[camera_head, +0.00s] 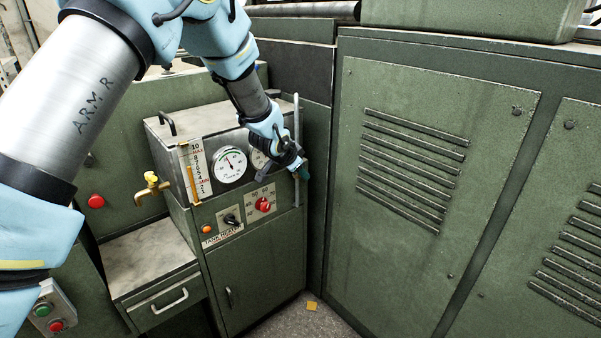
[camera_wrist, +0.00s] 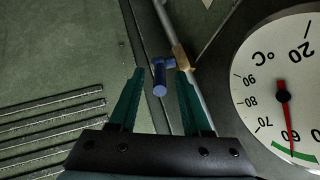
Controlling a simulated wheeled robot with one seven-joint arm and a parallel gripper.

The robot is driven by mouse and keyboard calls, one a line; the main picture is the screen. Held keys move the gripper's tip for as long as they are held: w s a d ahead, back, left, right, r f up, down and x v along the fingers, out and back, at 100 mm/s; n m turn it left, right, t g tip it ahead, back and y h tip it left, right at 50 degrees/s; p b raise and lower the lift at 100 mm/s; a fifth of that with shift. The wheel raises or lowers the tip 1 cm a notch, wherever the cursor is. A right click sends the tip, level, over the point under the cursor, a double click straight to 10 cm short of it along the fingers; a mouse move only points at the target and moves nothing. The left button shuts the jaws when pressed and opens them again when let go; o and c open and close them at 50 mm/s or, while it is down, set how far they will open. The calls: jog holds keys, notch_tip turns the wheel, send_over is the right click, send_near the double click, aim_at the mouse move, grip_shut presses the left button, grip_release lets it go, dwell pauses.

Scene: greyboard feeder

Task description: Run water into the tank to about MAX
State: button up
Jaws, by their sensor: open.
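The tank (camera_head: 172,135) is a metal-faced box on a green cabinet. Its level scale (camera_head: 199,168) runs up to 10, with red MAX and MIN marks, beside an orange-edged sight tube (camera_head: 187,172); I cannot read the water level. A blue valve handle (camera_wrist: 160,78) sits on a brass valve body (camera_wrist: 181,57) on a vertical pipe (camera_head: 297,125). My gripper (camera_wrist: 160,73) is open, its teal fingers on either side of the handle's end, with no clear contact. In the head view my gripper (camera_head: 303,171) is by the pipe and hides the valve.
Below are a red knob (camera_head: 263,204) and black switch (camera_head: 231,219). A brass tap (camera_head: 151,185) juts out left. A louvred cabinet (camera_head: 430,190) bounds the right.

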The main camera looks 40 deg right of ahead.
jog(key=b+v, duration=0.1)
jog(key=v, duration=0.8)
jog(key=shift+s+r, duration=0.1)
dwell(7.0)
